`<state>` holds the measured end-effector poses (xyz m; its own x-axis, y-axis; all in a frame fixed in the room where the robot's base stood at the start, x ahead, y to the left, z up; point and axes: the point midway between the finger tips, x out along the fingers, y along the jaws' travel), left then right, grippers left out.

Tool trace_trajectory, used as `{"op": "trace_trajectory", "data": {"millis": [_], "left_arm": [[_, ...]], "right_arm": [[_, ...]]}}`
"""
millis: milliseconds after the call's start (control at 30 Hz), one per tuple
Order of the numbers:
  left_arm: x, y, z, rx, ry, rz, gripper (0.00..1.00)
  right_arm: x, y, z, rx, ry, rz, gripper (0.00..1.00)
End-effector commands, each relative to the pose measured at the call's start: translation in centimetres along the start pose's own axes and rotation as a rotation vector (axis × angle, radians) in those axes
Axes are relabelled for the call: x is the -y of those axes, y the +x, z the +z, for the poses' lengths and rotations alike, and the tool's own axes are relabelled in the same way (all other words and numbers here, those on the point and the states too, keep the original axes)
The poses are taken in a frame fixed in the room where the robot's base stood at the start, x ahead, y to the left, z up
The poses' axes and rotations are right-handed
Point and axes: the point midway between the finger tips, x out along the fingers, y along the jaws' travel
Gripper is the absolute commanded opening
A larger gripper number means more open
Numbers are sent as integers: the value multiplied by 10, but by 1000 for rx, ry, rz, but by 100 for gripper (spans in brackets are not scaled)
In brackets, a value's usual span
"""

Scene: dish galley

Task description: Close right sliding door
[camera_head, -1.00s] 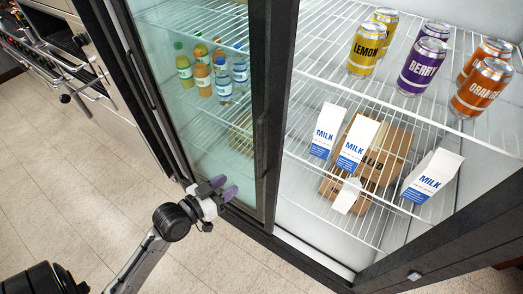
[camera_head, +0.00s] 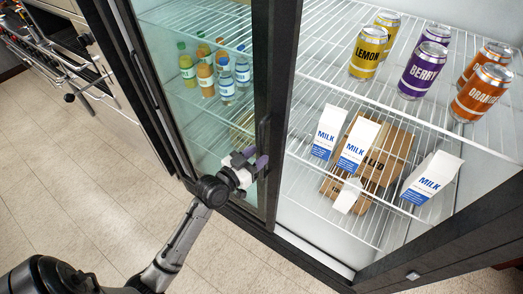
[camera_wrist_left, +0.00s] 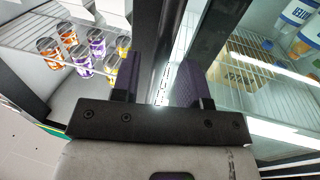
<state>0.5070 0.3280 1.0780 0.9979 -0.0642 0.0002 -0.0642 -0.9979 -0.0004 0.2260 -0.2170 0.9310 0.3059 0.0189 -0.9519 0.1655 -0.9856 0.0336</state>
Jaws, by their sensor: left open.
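The sliding glass door (camera_head: 195,125) stands at the left of the cooler, and the right half of the opening is uncovered. Its dark right-hand frame (camera_head: 258,60) carries a vertical handle (camera_head: 263,133). My left gripper (camera_head: 250,164) is open, with purple fingertips at the lower part of that handle. I cannot tell whether they touch it. In the left wrist view, the open fingers (camera_wrist_left: 165,82) stand either side of a strip of the door's edge area, and the dark door frame (camera_wrist_left: 215,30) runs up between cans and glass. My right gripper is not in view.
In the open half, lemon (camera_head: 368,52), berry (camera_head: 424,68) and orange (camera_head: 482,92) cans stand on the upper wire shelf. Milk cartons (camera_head: 428,178) and a cardboard box (camera_head: 388,152) are below. Bottles (camera_head: 205,80) stand behind the glass. The tiled floor (camera_head: 70,180) is clear.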

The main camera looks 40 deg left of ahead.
Motion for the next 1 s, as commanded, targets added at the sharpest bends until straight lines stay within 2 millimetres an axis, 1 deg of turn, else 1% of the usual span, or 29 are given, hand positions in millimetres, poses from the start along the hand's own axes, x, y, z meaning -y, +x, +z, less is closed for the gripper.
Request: {"op": "trace_trajectory", "data": {"millis": [100,233,633,1000], "left_arm": [[0,12,-1,-1,-2,0,41],[0,19,0,0,-1,0,41],[0,23,0,0,0,0,40],[0,22,0,0,0,0,4]], "right_arm": [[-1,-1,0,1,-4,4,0],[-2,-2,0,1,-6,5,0],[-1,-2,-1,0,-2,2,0],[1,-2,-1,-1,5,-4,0]]}}
